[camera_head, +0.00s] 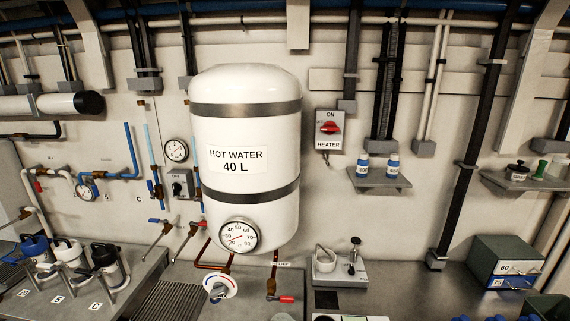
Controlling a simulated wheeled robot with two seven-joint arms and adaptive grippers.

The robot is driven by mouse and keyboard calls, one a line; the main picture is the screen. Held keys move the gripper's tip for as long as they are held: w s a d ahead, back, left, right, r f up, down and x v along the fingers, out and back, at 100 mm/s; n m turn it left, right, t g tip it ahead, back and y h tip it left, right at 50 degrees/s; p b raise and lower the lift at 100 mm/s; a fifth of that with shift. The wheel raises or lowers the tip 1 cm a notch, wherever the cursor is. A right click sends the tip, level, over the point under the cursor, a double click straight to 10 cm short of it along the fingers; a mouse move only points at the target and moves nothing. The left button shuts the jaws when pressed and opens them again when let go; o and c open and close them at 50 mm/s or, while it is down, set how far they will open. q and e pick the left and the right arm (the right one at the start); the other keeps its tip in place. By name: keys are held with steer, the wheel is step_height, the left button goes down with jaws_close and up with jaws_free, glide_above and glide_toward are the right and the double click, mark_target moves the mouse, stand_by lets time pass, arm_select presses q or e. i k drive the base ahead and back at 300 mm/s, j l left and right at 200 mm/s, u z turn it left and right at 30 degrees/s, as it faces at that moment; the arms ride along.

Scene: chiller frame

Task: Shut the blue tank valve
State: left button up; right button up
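The white hot water tank (244,125) hangs on the wall in the middle, with two grey bands and a round dial (239,236) low on its front. I cannot tell for sure which is the tank valve, or whether either is open or shut. Neither of my grippers is in view.
A red-handled tap (195,227) is beside the blue one. A mixing knob (219,287) and red-lever valve (284,299) are under the tank. The heater switch (328,131) is at right. Several jugs (72,254) stand on the left counter.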

mark_target(148, 182)
steer(key=j+u, duration=0.55)
steer(key=u, duration=0.3)
steer(key=i, duration=0.05)
